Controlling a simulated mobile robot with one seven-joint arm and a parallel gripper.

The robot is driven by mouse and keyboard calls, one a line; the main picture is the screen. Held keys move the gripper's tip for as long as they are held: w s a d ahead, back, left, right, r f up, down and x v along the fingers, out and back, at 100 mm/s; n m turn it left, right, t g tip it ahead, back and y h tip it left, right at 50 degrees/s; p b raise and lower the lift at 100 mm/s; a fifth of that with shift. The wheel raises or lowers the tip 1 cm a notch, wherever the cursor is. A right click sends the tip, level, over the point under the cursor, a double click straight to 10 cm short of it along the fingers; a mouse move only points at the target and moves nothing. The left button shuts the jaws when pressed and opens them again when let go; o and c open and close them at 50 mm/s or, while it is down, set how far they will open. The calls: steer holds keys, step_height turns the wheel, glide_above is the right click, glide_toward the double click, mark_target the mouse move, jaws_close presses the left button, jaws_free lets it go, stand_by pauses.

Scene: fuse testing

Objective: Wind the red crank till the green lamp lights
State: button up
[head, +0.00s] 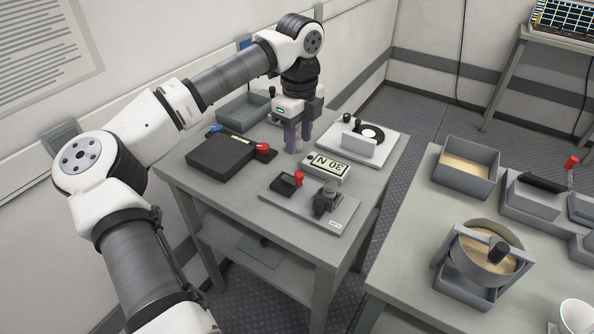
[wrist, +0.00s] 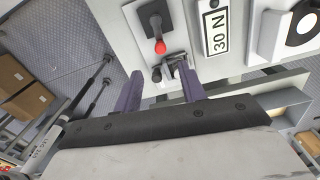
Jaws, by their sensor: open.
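A black box (head: 221,157) lies on the left table in the head view. A red knob (head: 263,149) sits at its right end and a blue part (head: 214,129) at its back left; I cannot tell whether the red knob is the crank. Another red knob (head: 298,176) tops a black lever on a grey plate (head: 334,222), and it shows in the wrist view (wrist: 160,47). I cannot make out a lit green lamp. My gripper (head: 298,139) points down, open and empty, right of the black box and behind the 30 N block. Its purple fingers (wrist: 161,91) are apart.
The 30 N block (head: 325,168) and a white plate (head: 393,147) with a black-and-white disc stand close to my gripper. A grey bin (head: 236,116) stands behind. The right table (head: 408,270) holds a crank-topped pot (head: 483,263), a red-handled device (head: 571,162) and trays.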

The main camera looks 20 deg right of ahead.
mark_target(298, 174)
step_height(298, 174, down, 11)
steer(key=p, duration=0.2)
steer(key=shift+p, duration=0.35)
jaws_close()
steer(key=shift+s+b, duration=0.1)
steer(key=shift+b, duration=0.2)
